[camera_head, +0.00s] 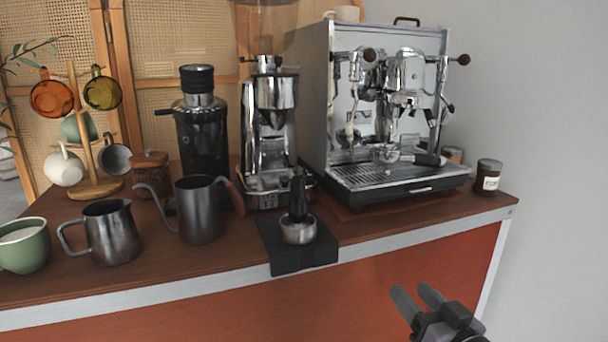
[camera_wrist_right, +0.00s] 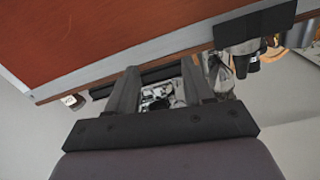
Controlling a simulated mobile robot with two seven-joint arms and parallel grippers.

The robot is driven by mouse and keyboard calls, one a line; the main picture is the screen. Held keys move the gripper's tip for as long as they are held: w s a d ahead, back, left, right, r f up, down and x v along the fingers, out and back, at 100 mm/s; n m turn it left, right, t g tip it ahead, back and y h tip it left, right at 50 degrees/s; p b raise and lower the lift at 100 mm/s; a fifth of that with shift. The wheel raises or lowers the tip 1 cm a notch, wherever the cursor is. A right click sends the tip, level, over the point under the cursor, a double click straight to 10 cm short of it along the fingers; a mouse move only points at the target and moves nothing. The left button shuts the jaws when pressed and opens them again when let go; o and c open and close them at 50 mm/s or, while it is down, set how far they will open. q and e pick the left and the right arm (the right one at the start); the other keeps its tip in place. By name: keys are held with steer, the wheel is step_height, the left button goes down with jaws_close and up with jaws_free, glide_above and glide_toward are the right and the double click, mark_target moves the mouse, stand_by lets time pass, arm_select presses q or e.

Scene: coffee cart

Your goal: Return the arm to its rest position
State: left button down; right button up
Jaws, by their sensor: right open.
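My right gripper (camera_head: 418,298) is at the lower right of the head view, in front of the cart's red front panel and below the countertop edge. Its two fingers are apart and nothing is between them. In the right wrist view the open fingers (camera_wrist_right: 162,88) point towards the cart, with the espresso machine (camera_wrist_right: 160,97) seen beyond them, upside down. My left gripper is not in view.
The cart top (camera_head: 362,226) holds an espresso machine (camera_head: 345,105), a grinder (camera_head: 268,125), a tamper (camera_head: 298,215) on a black mat (camera_head: 300,262), a kettle (camera_head: 198,208), a steel pitcher (camera_head: 108,232) and a green cup (camera_head: 24,246). A jar (camera_head: 487,176) stands at the right end. Space right of the cart is clear.

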steer(key=s+f+n+g+h, duration=0.1)
steer(key=s+f+g+h, duration=0.4)
steer(key=s+f, duration=1.9)
step_height(320, 180, up, 10)
steer(key=d+g+y+p, duration=0.1)
steer(key=y+p, duration=0.1)
steer(key=p, duration=1.2)
steer(key=shift+w+r+g, duration=0.2)
steer(key=shift+r+g, duration=0.05)
steer(key=shift+g, duration=0.05)
steer(key=shift+d+f, duration=0.1)
